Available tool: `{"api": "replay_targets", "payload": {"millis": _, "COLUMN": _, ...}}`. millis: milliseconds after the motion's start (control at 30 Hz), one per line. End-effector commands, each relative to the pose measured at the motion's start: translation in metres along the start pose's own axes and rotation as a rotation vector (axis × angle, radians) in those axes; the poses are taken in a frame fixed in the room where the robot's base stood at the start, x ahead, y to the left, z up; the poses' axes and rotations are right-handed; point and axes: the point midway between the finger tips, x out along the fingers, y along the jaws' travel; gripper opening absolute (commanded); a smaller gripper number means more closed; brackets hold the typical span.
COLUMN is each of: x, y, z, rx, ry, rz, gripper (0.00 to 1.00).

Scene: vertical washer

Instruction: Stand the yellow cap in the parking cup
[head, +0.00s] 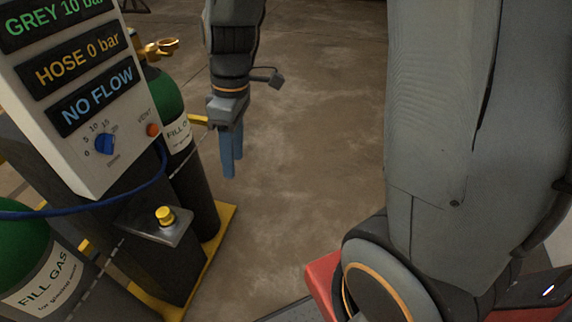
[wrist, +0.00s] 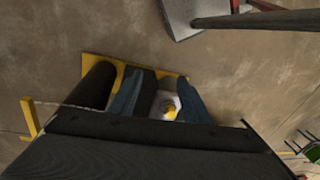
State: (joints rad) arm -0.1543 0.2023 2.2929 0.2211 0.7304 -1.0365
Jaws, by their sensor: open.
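The yellow cap (head: 165,214) stands upright on a small grey shelf (head: 152,233) on the front of the panel stand. Whether a cup encloses its base is too small to tell. My gripper (head: 231,172) hangs over the floor to the right of the stand, its blue fingers pointing down. It is open and empty, clear of the cap. In the wrist view the cap (wrist: 171,110) shows far below, between the blue fingers of my gripper (wrist: 160,96) and nearer the right one.
A panel (head: 85,80) with "HOSE 0 bar" and "NO FLOW" displays and a blue knob (head: 105,144) stands left. Green-topped cylinders (head: 180,140) flank it on a yellow base (head: 212,250). A blue hose (head: 80,212) crosses in front. Open floor (head: 310,130) lies right of my gripper.

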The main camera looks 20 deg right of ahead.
Motion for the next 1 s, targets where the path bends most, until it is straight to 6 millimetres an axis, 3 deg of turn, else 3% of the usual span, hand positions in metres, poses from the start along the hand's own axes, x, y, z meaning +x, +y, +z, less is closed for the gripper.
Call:
{"api": "replay_targets", "payload": {"millis": 200, "x": -0.003, "y": -0.003, "z": 0.067, "rx": 0.536, "ry": -0.006, "rz": 0.093, "gripper": 0.44}}
{"api": "replay_targets", "payload": {"millis": 400, "x": -0.002, "y": -0.010, "z": 0.107, "rx": 0.891, "ry": 0.015, "rz": 0.152, "gripper": 0.44}}
{"api": "replay_targets", "payload": {"millis": 600, "x": 0.000, "y": -0.013, "z": 0.120, "rx": 1.019, "ry": 0.027, "rz": 0.171, "gripper": 0.44}}
{"api": "replay_targets", "payload": {"millis": 1000, "x": 0.000, "y": -0.013, "z": 0.119, "rx": 1.023, "ry": 0.027, "rz": 0.171, "gripper": 0.44}}
